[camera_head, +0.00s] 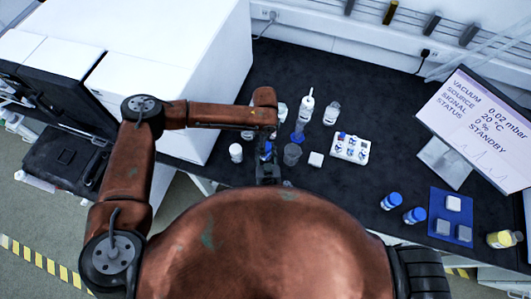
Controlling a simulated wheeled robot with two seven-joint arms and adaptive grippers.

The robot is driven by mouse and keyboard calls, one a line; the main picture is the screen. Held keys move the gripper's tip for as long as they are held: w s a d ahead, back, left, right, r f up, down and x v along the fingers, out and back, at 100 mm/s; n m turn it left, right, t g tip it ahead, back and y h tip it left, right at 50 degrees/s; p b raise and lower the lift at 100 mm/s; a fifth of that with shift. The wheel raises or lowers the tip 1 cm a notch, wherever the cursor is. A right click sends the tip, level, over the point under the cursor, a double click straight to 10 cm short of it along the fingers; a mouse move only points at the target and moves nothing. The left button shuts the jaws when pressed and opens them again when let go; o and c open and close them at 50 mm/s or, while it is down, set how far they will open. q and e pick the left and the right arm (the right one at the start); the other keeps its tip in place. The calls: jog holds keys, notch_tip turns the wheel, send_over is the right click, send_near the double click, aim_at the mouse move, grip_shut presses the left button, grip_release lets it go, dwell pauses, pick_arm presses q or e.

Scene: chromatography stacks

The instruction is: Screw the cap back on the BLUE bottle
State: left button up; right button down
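My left arm comes in from the left, and its dark gripper (267,173) points down at the front edge of the dark bench. A small patch of blue (266,150) shows at the gripper; I cannot tell whether it is a cap, a bottle or part of the gripper. The fingertips are too small and dark to read. A flat blue piece (297,137), possibly a cap, lies just right of the gripper. Two blue-topped bottles (391,201) (414,215) stand upright farther right. I cannot tell which is the task's blue bottle. My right gripper is not in view.
A white-capped container (236,152) is left. A monitor (483,125) and blue mat (463,214) are right.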

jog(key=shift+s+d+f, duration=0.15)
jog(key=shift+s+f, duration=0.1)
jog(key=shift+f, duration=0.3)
pick_arm(q)
notch_tip(320, 180, up, 11)
jog(key=shift+r, duration=0.2)
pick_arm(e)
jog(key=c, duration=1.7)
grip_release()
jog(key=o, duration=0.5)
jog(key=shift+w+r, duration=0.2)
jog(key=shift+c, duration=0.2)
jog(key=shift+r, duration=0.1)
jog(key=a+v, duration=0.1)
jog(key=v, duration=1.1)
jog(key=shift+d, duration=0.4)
